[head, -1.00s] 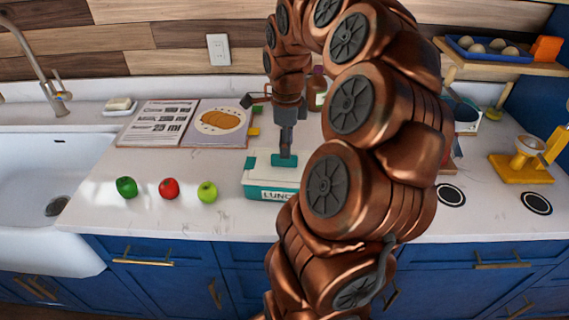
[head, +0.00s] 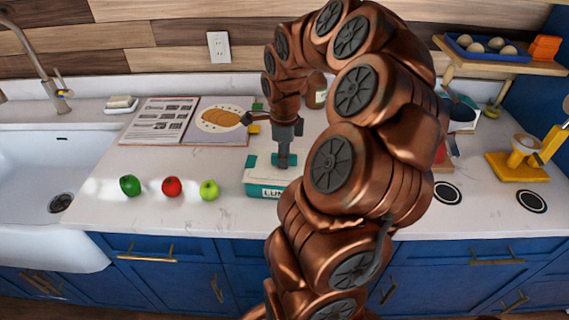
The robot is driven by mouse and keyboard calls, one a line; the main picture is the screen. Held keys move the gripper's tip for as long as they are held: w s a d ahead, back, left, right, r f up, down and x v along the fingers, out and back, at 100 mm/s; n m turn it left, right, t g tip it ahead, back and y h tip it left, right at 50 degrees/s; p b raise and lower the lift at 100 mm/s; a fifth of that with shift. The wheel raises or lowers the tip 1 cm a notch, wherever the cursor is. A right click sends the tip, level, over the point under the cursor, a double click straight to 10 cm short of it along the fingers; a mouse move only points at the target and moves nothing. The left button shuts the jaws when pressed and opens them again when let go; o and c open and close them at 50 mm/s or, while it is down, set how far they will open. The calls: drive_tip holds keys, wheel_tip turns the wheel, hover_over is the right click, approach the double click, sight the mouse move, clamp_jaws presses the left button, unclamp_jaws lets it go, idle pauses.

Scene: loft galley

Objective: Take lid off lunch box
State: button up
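The lunch box (head: 262,190) stands on the white counter, teal below with a pale lid (head: 259,174) on top and a label on its front. A teal handle (head: 290,160) sits on the lid. My gripper (head: 284,163) points straight down at the handle, with its fingertips at or against it. The fingers are small and dark here, so I cannot tell whether they are closed on the handle. My arm hides the right part of the box.
A green pepper (head: 130,186), a red apple (head: 172,187) and a green apple (head: 209,190) stand left of the box. An open cookbook (head: 163,120) lies behind them. A sink (head: 35,185) is at far left. A yellow scale (head: 512,166) stands at right.

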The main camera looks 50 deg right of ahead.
clamp_jaws()
drive_tip(key=shift+r, duration=0.1)
